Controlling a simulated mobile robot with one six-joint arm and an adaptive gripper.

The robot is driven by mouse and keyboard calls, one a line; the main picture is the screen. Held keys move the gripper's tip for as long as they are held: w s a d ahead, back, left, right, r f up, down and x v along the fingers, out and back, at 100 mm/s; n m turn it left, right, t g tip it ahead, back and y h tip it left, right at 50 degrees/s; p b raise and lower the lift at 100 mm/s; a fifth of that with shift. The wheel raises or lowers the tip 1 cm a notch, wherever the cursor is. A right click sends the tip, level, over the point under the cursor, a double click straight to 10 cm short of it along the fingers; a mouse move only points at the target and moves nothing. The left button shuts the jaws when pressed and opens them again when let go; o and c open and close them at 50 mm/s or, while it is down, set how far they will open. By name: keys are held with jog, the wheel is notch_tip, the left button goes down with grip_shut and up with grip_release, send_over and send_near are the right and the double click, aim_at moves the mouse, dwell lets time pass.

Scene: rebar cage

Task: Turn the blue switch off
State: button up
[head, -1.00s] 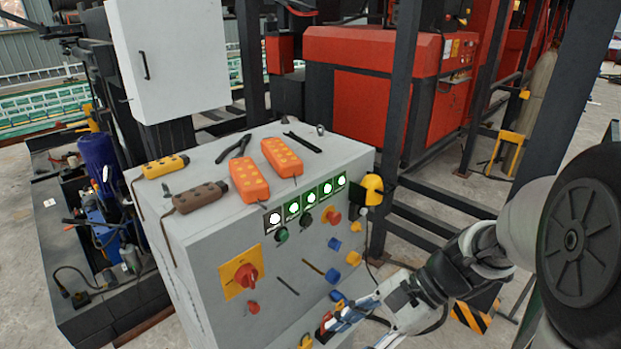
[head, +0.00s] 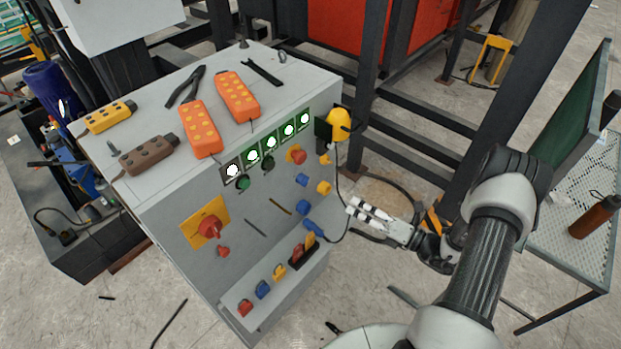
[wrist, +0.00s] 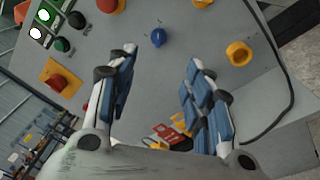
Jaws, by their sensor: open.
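The grey control cabinet has an upper blue switch (head: 302,180) on its sloped front, below a red button, and a lower blue switch (head: 303,208). Which one the task means I cannot tell. The upper blue switch also shows in the wrist view (wrist: 158,37), ahead of and between my fingertips. My gripper (wrist: 165,58) is open and empty, with blue-padded fingers apart. In the head view my gripper (head: 352,208) is to the right of the panel's edge. It touches no switch that I can see. The switch's exact setting is too small to read.
A yellow switch (head: 324,187) sits right of the blue one, and a red button (head: 297,155) above. A red rotary switch (head: 210,228) is at the left. A ledge with several coloured parts (head: 263,290) juts out below. A black cable hangs near the panel's right edge.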

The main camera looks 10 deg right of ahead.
aim_at(303, 180)
jog(key=b+x, duration=0.1)
jog(key=x, duration=1.5)
jog(key=shift+w+a, duration=0.25)
jog(key=shift+a, duration=0.05)
jog(key=c, duration=1.1)
